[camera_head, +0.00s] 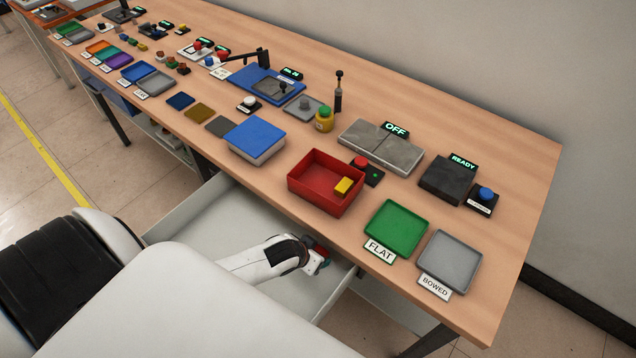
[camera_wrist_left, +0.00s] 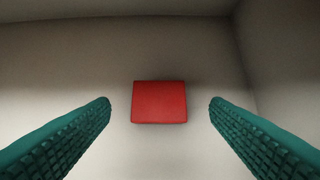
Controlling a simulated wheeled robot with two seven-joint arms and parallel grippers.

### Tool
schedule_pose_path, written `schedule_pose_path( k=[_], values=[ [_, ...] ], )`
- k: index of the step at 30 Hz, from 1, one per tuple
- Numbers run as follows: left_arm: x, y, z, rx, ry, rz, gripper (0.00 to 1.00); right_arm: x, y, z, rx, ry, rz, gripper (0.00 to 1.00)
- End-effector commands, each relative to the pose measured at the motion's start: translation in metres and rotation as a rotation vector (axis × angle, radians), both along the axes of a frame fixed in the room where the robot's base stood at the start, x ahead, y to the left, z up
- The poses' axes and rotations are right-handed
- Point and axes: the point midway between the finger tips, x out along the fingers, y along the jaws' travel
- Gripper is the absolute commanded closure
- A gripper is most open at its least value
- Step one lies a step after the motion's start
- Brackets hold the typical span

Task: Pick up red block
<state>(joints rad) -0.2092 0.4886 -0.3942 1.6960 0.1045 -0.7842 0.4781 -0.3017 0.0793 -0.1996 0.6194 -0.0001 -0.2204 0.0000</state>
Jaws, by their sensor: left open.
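The red block (camera_wrist_left: 160,102) lies on the pale floor of what looks like the open drawer (camera_head: 195,222). In the left wrist view it sits centred ahead of my left gripper (camera_wrist_left: 160,104), with clear gaps to both teal fingers. The fingers are wide apart and hold nothing. In the head view my left gripper (camera_head: 318,262) is low over the right part of the drawer, and a small patch of red shows beside it. The block itself is mostly hidden there. My right gripper is not in view.
The drawer walls surround my left gripper, and the table edge is close above it. On the table above stand a red bin (camera_head: 308,185) with a yellow block (camera_head: 343,186), a green tray (camera_head: 397,226), a grey tray (camera_head: 452,256) and a blue-topped box (camera_head: 256,138).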

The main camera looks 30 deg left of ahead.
Motion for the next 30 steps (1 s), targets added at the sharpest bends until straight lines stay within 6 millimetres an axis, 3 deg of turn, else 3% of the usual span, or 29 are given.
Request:
schedule_pose_path(
  k=[6,14,23,30],
  values=[
    [0.015,-0.001,-0.022,0.000,-0.001,-0.001,0.29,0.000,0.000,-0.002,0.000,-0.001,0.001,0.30],
    [0.016,-0.001,-0.024,0.000,0.000,-0.001,0.29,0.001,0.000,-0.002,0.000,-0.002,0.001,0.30],
    [0.015,-0.001,-0.024,0.001,0.000,-0.001,0.75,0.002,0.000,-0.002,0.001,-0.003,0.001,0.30],
    [0.015,0.000,-0.024,0.000,-0.001,-0.001,0.78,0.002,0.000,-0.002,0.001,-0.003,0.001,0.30]
  ],
)
